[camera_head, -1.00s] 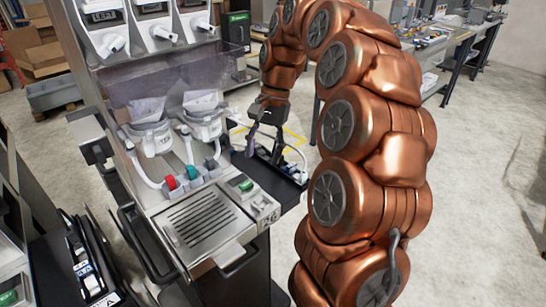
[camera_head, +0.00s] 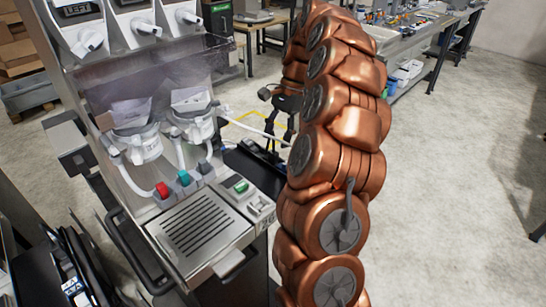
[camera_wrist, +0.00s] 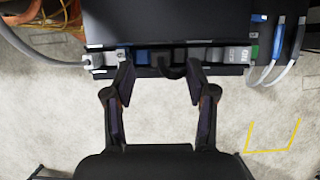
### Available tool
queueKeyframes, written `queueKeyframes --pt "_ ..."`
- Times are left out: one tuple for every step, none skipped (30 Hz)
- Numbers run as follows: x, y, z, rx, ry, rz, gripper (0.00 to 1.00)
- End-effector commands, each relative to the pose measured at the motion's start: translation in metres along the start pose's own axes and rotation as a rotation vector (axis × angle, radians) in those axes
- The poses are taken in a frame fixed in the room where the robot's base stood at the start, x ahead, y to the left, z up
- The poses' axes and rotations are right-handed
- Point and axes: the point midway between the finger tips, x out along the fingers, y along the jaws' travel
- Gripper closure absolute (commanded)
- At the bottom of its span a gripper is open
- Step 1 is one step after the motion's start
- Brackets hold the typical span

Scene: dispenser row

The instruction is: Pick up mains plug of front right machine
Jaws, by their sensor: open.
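In the wrist view, a strip with a row of plugs and sockets (camera_wrist: 220,55) runs across the top. A light grey plug (camera_wrist: 104,60) with a thick grey cable sits at its left end. Dark blue and black pieces fill the middle, and a labelled grey piece (camera_wrist: 237,55) is at the right. I cannot tell which plug belongs to the front right machine. My gripper (camera_wrist: 160,72) is open and empty, its fingertips at the strip's near edge, either side of the dark middle pieces. In the head view my gripper (camera_head: 281,112) is partly hidden by my arm.
The dispenser machine (camera_head: 205,230) with red and teal knobs stands left of my arm. A black shelf (camera_head: 255,170) beside it is mostly hidden. White and blue cables (camera_wrist: 285,50) hang at the strip's right.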

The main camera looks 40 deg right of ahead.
Motion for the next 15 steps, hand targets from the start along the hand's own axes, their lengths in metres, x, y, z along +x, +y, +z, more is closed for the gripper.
queueKeyframes --pt "0.001 0.0 0.0 0.0 0.001 -0.001 0.44" --pt "0.002 0.0 0.0 -0.001 0.001 -0.001 0.44" --pt "0.003 -0.001 0.0 -0.001 0.001 -0.001 0.44" --pt "0.004 -0.001 0.0 -0.002 0.002 -0.001 0.44" --pt "0.004 -0.001 0.0 -0.002 0.002 -0.001 0.44" --pt "0.006 -0.001 0.0 -0.002 0.001 -0.001 0.44" --pt "0.007 -0.001 0.0 -0.002 0.001 0.0 0.44" --pt "0.009 -0.001 0.0 -0.002 0.0 0.001 0.44" --pt "0.012 0.0 -0.001 -0.002 -0.001 0.002 0.44" --pt "0.014 0.0 -0.001 -0.003 -0.003 0.004 0.44" --pt "0.017 0.0 -0.001 -0.003 -0.003 0.004 0.44" --pt "0.02 0.0 -0.002 -0.003 -0.002 0.003 0.44" --pt "0.023 -0.001 -0.003 -0.003 -0.001 0.001 0.44" --pt "0.026 -0.001 -0.004 -0.003 -0.001 0.0 0.44" --pt "0.031 -0.001 -0.004 -0.003 -0.002 0.002 0.44"
